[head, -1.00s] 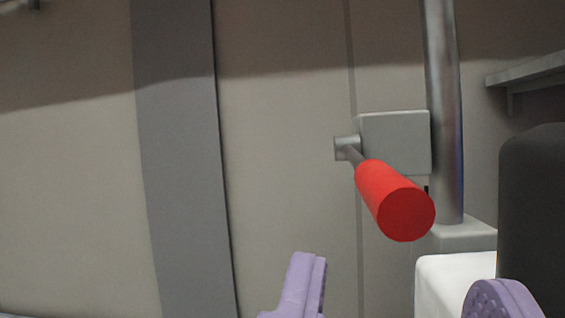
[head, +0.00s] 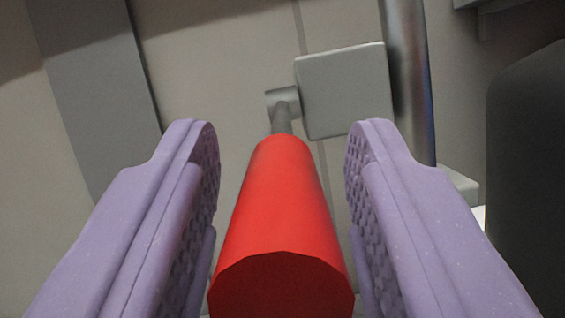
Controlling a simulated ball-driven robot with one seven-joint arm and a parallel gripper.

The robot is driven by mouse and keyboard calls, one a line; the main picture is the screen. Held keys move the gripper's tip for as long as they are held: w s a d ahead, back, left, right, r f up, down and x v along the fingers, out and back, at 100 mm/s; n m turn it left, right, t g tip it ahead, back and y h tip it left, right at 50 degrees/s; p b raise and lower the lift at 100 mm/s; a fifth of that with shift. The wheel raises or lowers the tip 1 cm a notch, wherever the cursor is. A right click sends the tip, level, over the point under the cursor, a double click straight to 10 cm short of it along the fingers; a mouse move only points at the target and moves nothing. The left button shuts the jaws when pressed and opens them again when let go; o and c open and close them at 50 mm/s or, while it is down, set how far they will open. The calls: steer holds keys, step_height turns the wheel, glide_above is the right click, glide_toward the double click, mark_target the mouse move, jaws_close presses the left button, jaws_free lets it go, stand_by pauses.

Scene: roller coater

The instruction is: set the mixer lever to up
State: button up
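The mixer lever has a red cylindrical handle (head: 278,205) on a thin grey rod that joins a grey box (head: 345,90) in the head view. The handle points toward the camera, its end face near the bottom of the picture. My gripper (head: 282,150) is open, with one purple finger on each side of the red handle. A gap shows between the handle and each fingertip; lower down, the fingers come close to the handle, and I cannot tell whether they touch it.
A vertical metal pole (head: 407,70) stands right behind the grey box. A dark rounded block (head: 525,170) is at the right edge. A grey wall with a darker vertical band (head: 100,85) is behind. The space left of the lever looks clear.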

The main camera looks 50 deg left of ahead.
jaws_close()
